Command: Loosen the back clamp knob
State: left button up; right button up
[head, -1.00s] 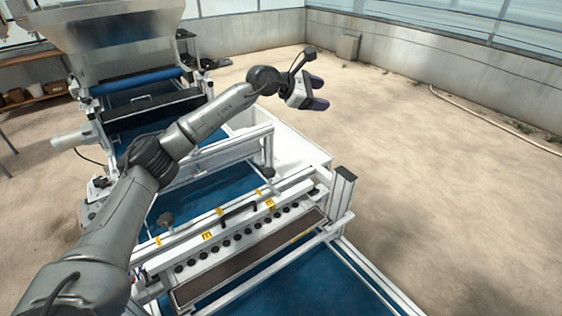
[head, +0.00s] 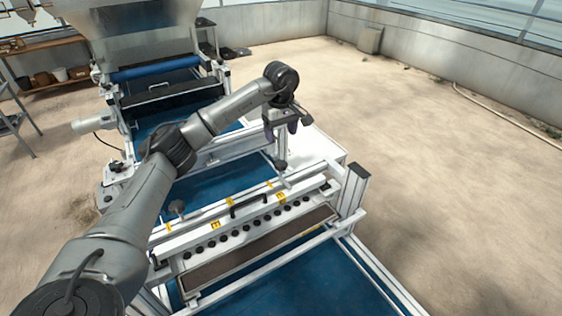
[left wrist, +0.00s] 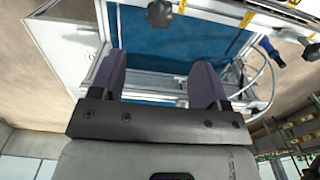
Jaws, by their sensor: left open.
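Two dark clamp knobs show on the white frame behind the seeding bar. One knob (head: 280,165) is at the far right end, and the other knob (head: 177,207) is nearer and to the left. I cannot tell by a label which is called the back one. My left gripper (head: 281,130) is open and empty, pointing down above the far right knob and apart from it. In the left wrist view, this knob (left wrist: 160,14) shows at the top, beyond the open fingers (left wrist: 161,68). The right gripper is not in view.
The seeding bar (head: 245,232) with black caps and yellow clips lies across the blue belt (head: 290,290). An upright post (head: 353,190) stands at its right end. A white box (head: 322,147) is behind the bar. A hopper (head: 135,35) stands at the back left. Bare floor is free at right.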

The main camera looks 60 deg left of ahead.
aim_at(281, 163)
pick_arm(q)
notch_tip(281, 163, down, 12)
jog(key=shift+r, duration=0.15)
dwell(0.3)
jog(key=c, duration=0.9)
